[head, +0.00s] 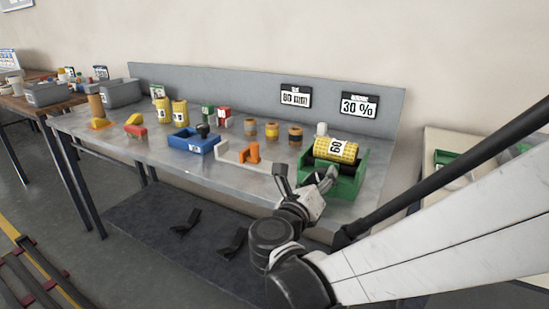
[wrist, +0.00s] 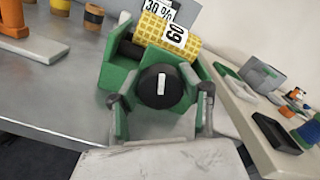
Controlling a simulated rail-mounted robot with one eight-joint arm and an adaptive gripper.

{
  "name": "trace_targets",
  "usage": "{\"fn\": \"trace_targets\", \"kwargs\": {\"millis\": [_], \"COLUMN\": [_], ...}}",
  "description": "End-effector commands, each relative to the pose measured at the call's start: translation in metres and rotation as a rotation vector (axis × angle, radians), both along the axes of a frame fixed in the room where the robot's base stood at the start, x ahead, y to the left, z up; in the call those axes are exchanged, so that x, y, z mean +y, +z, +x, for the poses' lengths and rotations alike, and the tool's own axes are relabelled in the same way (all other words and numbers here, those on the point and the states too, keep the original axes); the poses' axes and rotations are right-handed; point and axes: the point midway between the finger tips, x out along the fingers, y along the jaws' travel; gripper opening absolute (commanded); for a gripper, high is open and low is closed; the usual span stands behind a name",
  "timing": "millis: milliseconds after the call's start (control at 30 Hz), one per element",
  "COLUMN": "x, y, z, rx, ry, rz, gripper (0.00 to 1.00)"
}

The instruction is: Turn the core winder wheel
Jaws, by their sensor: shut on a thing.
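The core winder (head: 347,183) is a green stand at the right end of the metal table. It carries a yellow mesh roll (head: 336,150) with a white "60" label. In the wrist view, the roll (wrist: 167,32) lies behind the winder's black round wheel (wrist: 160,86), which has a white mark near upright on its face. My gripper (wrist: 162,96) has one finger on each side of the wheel and is shut on it. In the head view, my gripper (head: 308,180) is at the near left end of the winder and hides the wheel.
An orange bracket (head: 250,153) on a white base and a blue tray (head: 194,142) stand left of the winder. Several small rolls, yellow cores and grey bins line the table. Signs "80 mm" (head: 296,96) and "30 %" (head: 358,105) are behind. Another table (head: 438,140) is at right.

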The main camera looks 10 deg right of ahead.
Motion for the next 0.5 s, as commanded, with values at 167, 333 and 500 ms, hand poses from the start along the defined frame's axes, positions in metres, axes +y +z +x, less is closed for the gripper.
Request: {"fn": "trace_targets", "kwargs": {"millis": [167, 333, 500], "x": [0.0005, 0.0009, 0.0012], "y": [-0.0005, -0.0009, -0.0014], "z": [0.0004, 0.0007, 0.0009], "rx": [0.100, 0.193, 0.274], "ry": [0.000, 0.000, 0.000], "rz": [-0.132, -0.255, -0.362], "gripper": [0.12, 0.12, 0.12]}}
